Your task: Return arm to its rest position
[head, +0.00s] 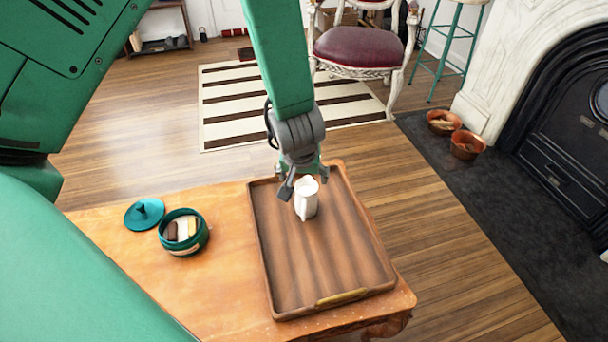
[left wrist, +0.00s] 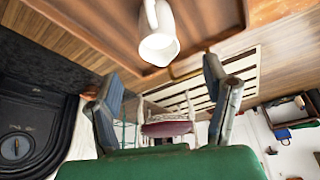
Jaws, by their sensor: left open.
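My left gripper (head: 302,184) hangs over the far part of a brown wooden tray (head: 335,265) on the table. Its fingers are spread. A white pitcher (head: 306,205) stands upright in the tray just in front of the fingers. In the left wrist view my left gripper (left wrist: 163,95) shows two parted fingers with nothing between them. The white pitcher (left wrist: 158,42) shows beyond the fingertips in that view, apart from them. My green left arm comes down from the top of the head view. My right gripper is not in view.
The wooden table (head: 222,285) also bears an open teal tin (head: 198,242) with items inside and its teal lid (head: 144,213). A red-seated chair (head: 360,47) stands beyond, on a striped rug (head: 230,105). A black fireplace (head: 565,130) is at right, with terracotta bowls (head: 466,145) near it.

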